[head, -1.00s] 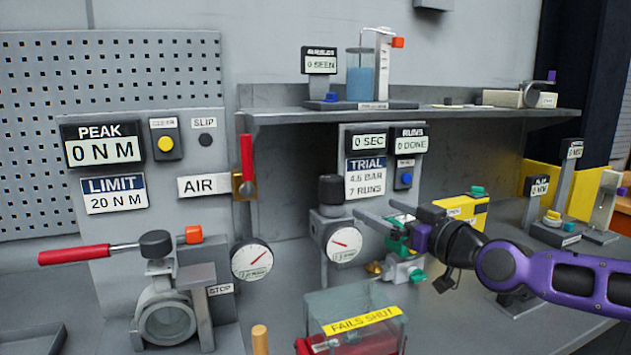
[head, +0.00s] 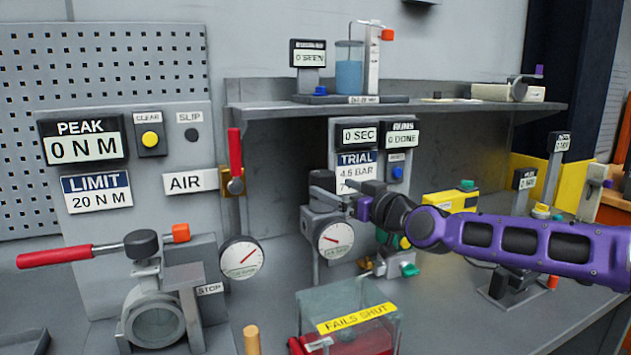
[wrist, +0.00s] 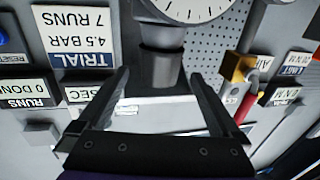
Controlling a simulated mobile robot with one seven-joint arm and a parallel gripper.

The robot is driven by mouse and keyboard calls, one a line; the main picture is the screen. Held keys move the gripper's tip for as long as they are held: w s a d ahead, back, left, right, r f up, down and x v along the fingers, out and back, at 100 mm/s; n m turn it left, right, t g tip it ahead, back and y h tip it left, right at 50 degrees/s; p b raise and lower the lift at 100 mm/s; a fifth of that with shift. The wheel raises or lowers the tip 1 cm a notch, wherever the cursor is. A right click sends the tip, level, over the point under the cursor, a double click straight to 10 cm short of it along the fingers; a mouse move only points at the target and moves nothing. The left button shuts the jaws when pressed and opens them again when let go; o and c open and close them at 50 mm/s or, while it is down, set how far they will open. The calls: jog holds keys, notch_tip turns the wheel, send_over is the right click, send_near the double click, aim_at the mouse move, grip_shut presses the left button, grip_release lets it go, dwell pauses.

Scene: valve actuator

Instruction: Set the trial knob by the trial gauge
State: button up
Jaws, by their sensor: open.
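The trial knob is a dark upright cylinder on top of the grey regulator (head: 318,222); in the head view my gripper (head: 332,190) largely covers it. In the wrist view, which is upside down, the trial knob (wrist: 160,64) stands between the two spread fingers of my gripper (wrist: 160,76), with a visible gap on each side. The white round trial gauge (head: 334,238) is on the regulator's front, its red needle pointing left and slightly up. Its rim shows in the wrist view (wrist: 190,8).
A clear box labelled FAILS SHUT (head: 350,310) stands in front below. A red-handled air valve (head: 235,160) and another gauge (head: 241,258) are to the left. A shelf (head: 450,112) overhangs above. A yellow case (head: 450,200) lies behind my arm.

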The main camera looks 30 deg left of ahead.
aim_at(316, 179)
jog(key=x, duration=0.8)
jog(key=c, duration=1.3)
